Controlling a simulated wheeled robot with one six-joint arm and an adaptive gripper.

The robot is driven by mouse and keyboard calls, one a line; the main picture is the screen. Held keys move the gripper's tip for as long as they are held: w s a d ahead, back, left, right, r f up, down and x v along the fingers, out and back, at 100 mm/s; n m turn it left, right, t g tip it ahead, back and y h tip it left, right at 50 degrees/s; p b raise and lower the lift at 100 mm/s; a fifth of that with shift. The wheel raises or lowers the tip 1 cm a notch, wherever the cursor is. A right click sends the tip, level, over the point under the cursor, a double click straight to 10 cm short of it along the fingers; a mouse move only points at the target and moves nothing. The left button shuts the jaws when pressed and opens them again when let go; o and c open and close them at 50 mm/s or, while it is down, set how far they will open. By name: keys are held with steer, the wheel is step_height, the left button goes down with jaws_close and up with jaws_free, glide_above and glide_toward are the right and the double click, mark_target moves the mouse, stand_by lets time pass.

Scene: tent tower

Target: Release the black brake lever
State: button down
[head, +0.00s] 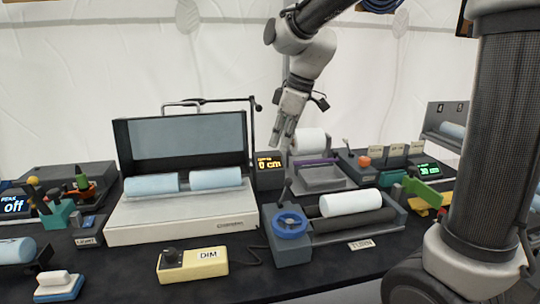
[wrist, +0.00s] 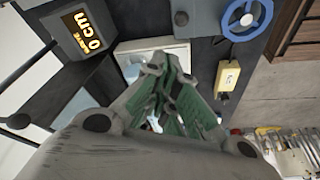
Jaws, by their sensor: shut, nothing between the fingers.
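A dark upright lever (head: 287,188) stands on the grey block (head: 292,252) with the blue handwheel (head: 290,222), beside the roller labelled TURN. It may be the black brake lever; no label names it. Another thin dark lever (head: 346,146) stands on the box at the back right. My gripper (head: 283,143) hangs pointing down above the back of the table, apart from both levers, near the 0 cm display (head: 269,164). In the wrist view my gripper (wrist: 165,115) is shut and empty, with the blue handwheel (wrist: 247,18) off at the upper right.
A light box (head: 180,222) with an upright lid and two pale blue rolls stands left of my gripper. A white roll (head: 308,141) sits close on the right. A white roll (head: 350,204) lies on the dark roller. The yellow DIM box (head: 192,265) is at the front.

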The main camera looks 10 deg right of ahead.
steer(key=shift+s+d+r, duration=0.15)
steer(key=shift+d+r, duration=0.4)
steer(key=shift+r, duration=0.15)
steer(key=shift+s+d+r, duration=0.1)
steer(key=shift+d+r, duration=0.45)
steer(key=shift+r, duration=0.1)
